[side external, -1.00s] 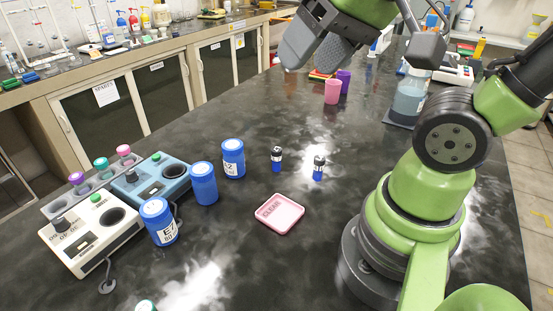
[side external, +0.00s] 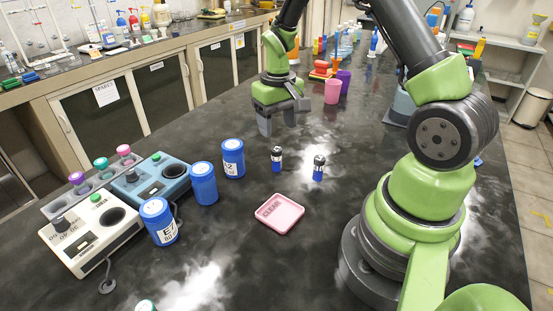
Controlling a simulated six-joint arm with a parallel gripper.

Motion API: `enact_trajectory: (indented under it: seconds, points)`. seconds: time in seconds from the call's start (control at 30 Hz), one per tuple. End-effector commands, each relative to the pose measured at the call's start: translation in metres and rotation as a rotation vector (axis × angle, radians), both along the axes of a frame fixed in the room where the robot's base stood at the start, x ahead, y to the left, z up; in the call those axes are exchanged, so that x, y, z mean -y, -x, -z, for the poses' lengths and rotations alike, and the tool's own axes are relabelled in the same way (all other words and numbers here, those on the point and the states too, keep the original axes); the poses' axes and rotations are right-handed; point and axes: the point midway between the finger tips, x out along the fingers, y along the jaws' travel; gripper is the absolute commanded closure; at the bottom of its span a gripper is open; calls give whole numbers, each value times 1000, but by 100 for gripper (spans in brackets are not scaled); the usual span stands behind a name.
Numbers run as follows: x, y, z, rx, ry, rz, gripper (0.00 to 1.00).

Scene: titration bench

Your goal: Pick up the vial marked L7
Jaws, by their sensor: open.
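Two small vials with blue bodies, white bands and black caps stand upright on the dark bench in the side external view. One is the left vial (side external: 277,159), the other the right vial (side external: 318,168). Their marks are too small to read, so I cannot tell which is L7. My gripper (side external: 277,126) is open and empty, pointing down above the bench behind the two vials, closer to the left one. It touches neither.
A pink tray (side external: 279,214) lies in front of the vials. Blue jars (side external: 233,158) and a blue device (side external: 151,180) and white device (side external: 92,233) stand to the left. Pink (side external: 333,91) and purple cups (side external: 343,79) stand behind. The bench around the vials is clear.

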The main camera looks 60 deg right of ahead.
Motion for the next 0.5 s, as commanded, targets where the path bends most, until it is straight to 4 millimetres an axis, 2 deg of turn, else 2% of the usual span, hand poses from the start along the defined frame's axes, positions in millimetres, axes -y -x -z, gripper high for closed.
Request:
enact_trajectory:
  seconds: [0.1,0.37,0.5]
  points:
    - [-1,1,19,-5,-2,0,42]
    - [-1,-1,42,-2,-2,0,42]
    - [0,-3,65,-4,-2,0,42]
